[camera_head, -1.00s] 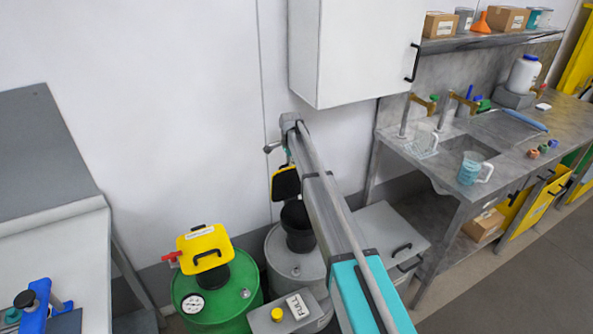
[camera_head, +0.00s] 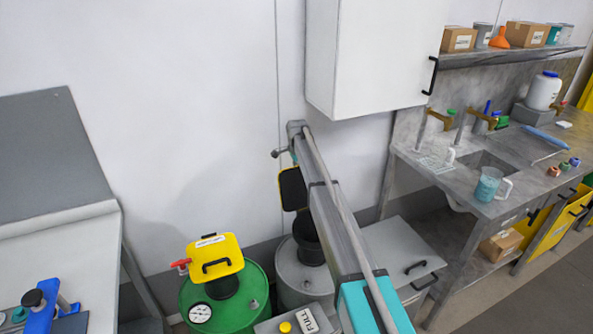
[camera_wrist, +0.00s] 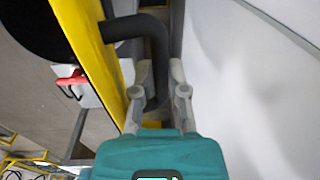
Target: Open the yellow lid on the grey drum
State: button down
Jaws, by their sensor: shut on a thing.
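The lid's black underside faces the head camera, with a yellow rim. In the wrist view, the yellow lid (camera_wrist: 88,45) is a bright edge-on strip at the left, with its black handle (camera_wrist: 158,50) bending beside it. My gripper (camera_wrist: 160,88) is shut on this handle, its fingers on either side. In the head view, the gripper is hidden behind the lid and arm.
A green drum (camera_head: 250,290) with its own yellow lid (camera_head: 215,255) and red lever stands to the left. A white wall is close behind. A wall cabinet (camera_head: 370,60) hangs to the right of my arm, and a sink bench (camera_head: 470,210) is farther right.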

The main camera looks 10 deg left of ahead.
jog(key=shift+w+d, duration=0.1)
jog(key=shift+w, duration=0.2)
jog(key=c, duration=0.7)
grip_release()
jog(key=shift+f, duration=0.1)
jog(key=shift+o, duration=0.2)
jog(key=shift+s, duration=0.2)
